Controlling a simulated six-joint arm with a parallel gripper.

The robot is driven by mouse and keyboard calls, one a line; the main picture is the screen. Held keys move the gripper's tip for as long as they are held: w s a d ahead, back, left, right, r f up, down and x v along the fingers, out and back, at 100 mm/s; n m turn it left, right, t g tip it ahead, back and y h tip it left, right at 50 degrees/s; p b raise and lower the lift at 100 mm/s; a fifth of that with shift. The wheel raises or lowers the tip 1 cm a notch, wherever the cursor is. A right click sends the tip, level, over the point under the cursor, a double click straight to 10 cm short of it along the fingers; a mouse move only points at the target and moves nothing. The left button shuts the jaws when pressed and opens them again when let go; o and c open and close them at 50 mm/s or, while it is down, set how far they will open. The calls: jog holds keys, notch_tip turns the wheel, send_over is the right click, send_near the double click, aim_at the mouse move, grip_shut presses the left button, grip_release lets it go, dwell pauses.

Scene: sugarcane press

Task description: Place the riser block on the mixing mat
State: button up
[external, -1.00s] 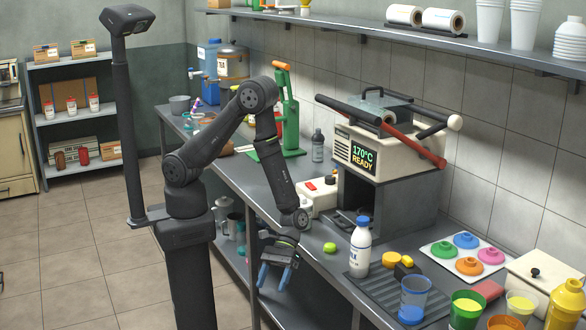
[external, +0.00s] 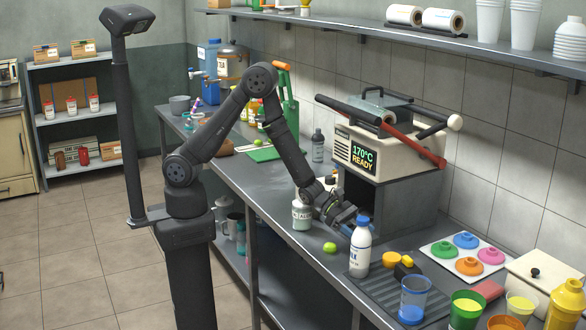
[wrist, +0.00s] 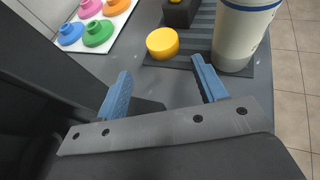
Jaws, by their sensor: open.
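The mixing mat is likely the dark ribbed mat (external: 366,287) on the counter, under the milk bottle (external: 361,247). The mat also shows in the wrist view (wrist: 204,18), beyond my fingers. My gripper (wrist: 160,67) is open, with two blue fingers spread and nothing clearly between the tips. In the external view my gripper (external: 349,229) is low at the mouth of the grey base under the press, behind and left of the bottle. A dark patch (wrist: 149,104) shows beside the left finger. I cannot tell whether it is the riser block; the block is not clearly visible elsewhere.
A yellow disc (wrist: 162,43) and a black-and-yellow item (external: 405,264) are by the bottle. A blue cup (external: 413,300) stands near the front edge. A tray of coloured lids (external: 466,254) lies behind. A lime (external: 330,247) sits left of the mat.

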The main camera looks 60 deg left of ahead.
aim_at(392, 256)
jog(key=x, duration=1.4)
jog(key=shift+d+f, duration=0.2)
jog(key=shift+f, duration=0.15)
jog(key=c, duration=0.8)
